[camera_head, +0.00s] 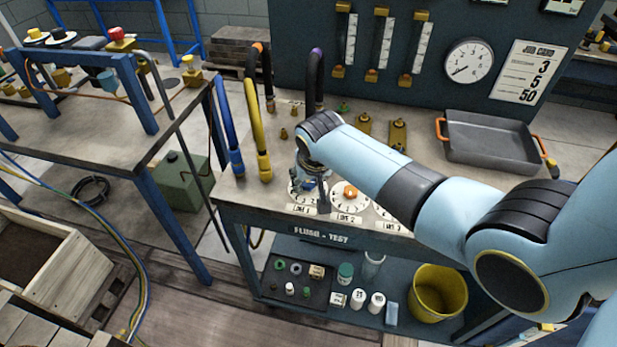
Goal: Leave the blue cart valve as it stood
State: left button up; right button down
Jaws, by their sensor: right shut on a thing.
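The flush and test cart (322,237) has a row of white numbered dials along its front edge. My right arm reaches in from the right, and my right gripper (308,188) points down over the leftmost dial (296,198). It is shut on the blue valve (310,184), of which only a small blue part shows between the fingers. The gripper hides most of that dial, so I cannot read the valve's setting. An orange valve (350,191) sits on the middle dial, just right of the gripper. The third dial (385,212) is partly behind my arm. My left gripper is not in view.
Blue (228,125) and yellow (256,125) hoses stand at the cart's left end. A grey tray (490,135) lies at the right. A round gauge (468,60) and a job card (531,70) are on the back panel. A yellow bucket (438,292) stands on the lower shelf.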

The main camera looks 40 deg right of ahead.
jog(key=c, duration=1)
grip_release()
jog(key=shift+o, duration=0.2)
jog(key=shift+r, duration=0.15)
jog(key=v, duration=1.1)
jog(key=shift+s+r, duration=0.3)
